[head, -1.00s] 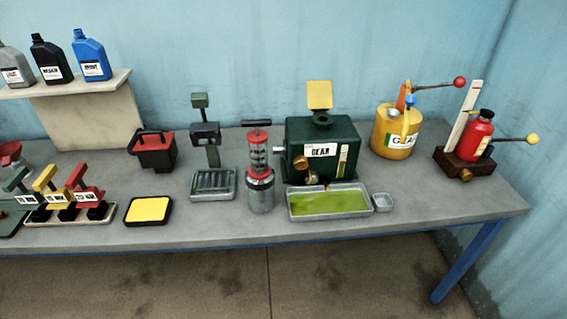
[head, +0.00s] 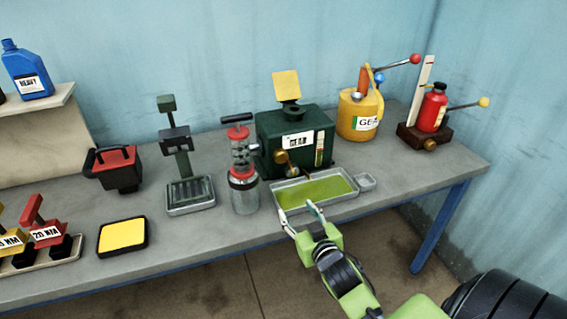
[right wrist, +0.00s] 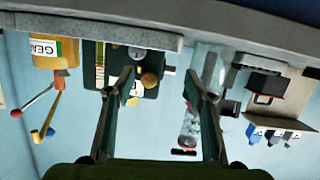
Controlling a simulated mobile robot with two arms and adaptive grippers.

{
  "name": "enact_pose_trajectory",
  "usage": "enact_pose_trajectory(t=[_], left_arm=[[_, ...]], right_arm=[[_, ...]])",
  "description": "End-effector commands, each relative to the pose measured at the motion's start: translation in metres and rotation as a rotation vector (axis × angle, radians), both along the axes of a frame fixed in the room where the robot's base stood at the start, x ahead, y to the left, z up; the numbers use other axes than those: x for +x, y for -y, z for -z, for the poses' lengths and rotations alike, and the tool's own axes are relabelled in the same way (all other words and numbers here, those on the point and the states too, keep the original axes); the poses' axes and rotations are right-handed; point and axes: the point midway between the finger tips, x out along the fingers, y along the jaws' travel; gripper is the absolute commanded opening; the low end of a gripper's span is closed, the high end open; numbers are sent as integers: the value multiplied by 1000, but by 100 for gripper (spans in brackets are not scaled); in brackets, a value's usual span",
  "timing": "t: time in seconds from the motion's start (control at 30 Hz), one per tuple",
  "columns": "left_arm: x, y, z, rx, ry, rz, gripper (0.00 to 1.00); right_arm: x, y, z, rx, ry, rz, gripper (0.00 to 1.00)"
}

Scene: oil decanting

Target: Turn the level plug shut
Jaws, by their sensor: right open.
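The dark green gear box (head: 318,125) stands on the bench at the middle right, labelled GEAR, with a yellow flap raised on top. Brass round fittings (head: 282,158) are on the lower left of its front; I cannot tell for sure which is the level plug. A brass knob also shows in the right wrist view (right wrist: 150,79), which looks upside down. My right gripper (head: 298,211) is open and empty, with its fingertips near the front edge of the drip tray, short of the box. My left gripper is not in view.
A red-topped pump cylinder (head: 243,193) stands close left. A yellow oil can (head: 357,121) and red bottle (head: 432,109) stand right.

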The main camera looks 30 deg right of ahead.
Motion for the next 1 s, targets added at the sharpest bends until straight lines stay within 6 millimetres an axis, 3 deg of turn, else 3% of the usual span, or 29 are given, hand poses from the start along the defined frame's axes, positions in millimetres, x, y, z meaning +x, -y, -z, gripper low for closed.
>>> enact_pose_trajectory(t=[0.2,0.33,0.57,1.0], left_arm=[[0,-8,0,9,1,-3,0],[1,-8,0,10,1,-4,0],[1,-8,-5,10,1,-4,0],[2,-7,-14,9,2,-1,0]], right_arm=[[22,21,-36,-27,180,-8,49],[28,26,-49,-34,243,-18,49],[52,33,-55,-39,260,-22,49],[138,53,-53,-37,257,-20,49]])
